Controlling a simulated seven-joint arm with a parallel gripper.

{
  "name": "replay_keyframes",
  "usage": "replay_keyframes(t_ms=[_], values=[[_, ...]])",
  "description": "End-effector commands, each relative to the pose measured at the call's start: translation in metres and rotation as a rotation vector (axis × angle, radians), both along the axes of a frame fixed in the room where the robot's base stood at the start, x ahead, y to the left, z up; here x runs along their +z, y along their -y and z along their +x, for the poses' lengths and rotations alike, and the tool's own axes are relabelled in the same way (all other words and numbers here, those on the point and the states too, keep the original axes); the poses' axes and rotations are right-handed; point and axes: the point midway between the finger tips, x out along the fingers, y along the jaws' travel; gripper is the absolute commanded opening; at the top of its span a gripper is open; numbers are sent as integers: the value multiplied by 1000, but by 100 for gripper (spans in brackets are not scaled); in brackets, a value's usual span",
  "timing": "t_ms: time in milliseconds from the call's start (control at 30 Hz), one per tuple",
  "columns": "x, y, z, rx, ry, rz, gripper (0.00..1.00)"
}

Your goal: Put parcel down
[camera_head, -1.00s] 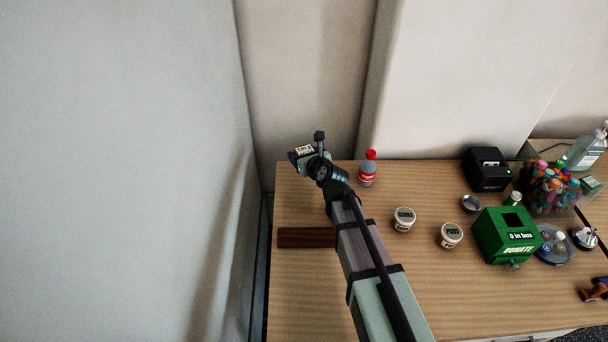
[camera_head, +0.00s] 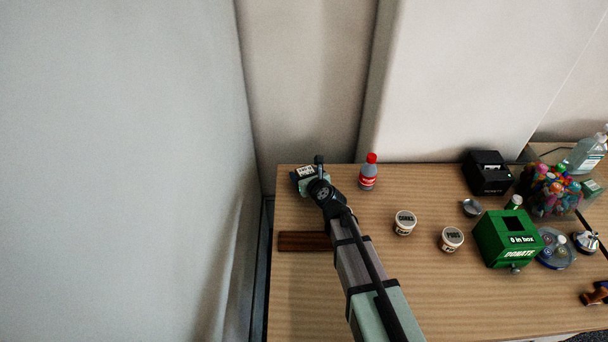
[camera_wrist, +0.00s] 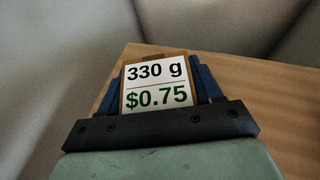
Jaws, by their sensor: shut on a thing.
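The parcel (camera_wrist: 155,88) shows in the wrist view as a small brown box with a white label reading 330 g and $0.75. It sits between the blue fingers of my gripper (camera_wrist: 158,92), which is shut on it. In the head view the parcel's white label (camera_head: 305,171) shows at the back left corner of the wooden table (camera_head: 400,290). My gripper (camera_head: 304,178) is over that corner, partly hidden by my wrist. I cannot tell whether the parcel touches the table.
A red-capped bottle (camera_head: 368,173) stands right of my gripper. A dark brown bar (camera_head: 303,241) lies nearer the front. Two labelled tubs (camera_head: 405,223), a green donation box (camera_head: 507,238) and a black printer (camera_head: 487,171) stand further right. A grey wall (camera_head: 120,170) borders the left.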

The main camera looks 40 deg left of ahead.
Motion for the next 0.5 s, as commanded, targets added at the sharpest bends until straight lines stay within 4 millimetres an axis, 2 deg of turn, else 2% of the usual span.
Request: replay_keyframes(t_ms=[200,233,500], values=[[-2,0,0,0,1,0,20],[-3,0,0,0,0,-1,65],[-2,0,0,0,1,0,90]])
